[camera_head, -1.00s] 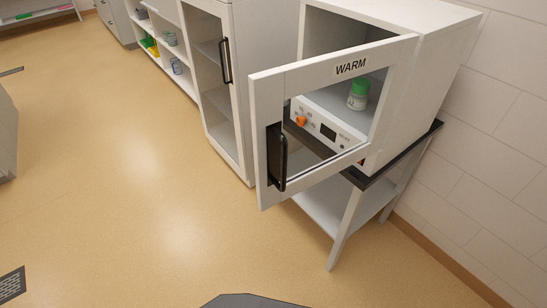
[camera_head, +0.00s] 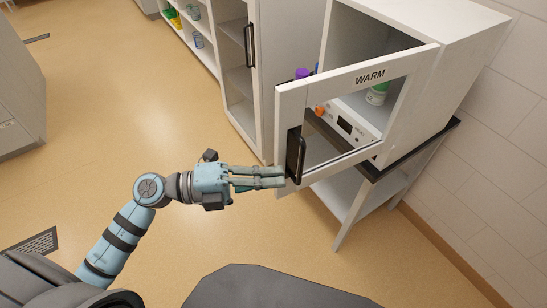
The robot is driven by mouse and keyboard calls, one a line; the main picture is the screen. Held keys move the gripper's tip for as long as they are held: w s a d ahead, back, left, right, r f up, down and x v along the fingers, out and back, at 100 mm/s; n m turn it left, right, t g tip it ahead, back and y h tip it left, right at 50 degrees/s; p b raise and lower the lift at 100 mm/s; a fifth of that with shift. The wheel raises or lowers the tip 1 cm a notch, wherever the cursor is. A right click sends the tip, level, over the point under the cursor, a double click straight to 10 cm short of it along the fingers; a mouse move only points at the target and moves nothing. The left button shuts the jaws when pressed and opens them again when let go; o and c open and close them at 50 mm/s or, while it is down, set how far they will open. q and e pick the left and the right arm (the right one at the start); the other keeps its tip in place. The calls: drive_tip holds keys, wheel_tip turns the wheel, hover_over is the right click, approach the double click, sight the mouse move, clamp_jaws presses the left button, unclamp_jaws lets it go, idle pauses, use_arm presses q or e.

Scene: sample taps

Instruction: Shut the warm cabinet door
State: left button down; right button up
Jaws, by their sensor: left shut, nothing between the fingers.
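The warm cabinet (camera_head: 447,75) is a white box on a small stand at the right. Its door (camera_head: 341,80), a white frame with a window and the label WARM, stands wide open and swung out toward me. The black door handle (camera_head: 299,156) is on its left side. My left gripper (camera_head: 281,177) is shut and empty, its fingers pointing right at the door's left edge, just beside the handle. I cannot tell whether the fingertips touch the door. A green-capped bottle (camera_head: 378,94) shows inside the cabinet through the window. My right gripper is not in view.
The stand (camera_head: 361,214) has a dark top and white legs. A tall white cabinet (camera_head: 284,40) with a black handle stands behind the open door.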

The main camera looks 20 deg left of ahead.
use_arm(q)
drive_tip(key=w, duration=0.4)
drive_tip(key=shift+a, duration=0.25)
drive_tip(key=shift+d, duration=0.1)
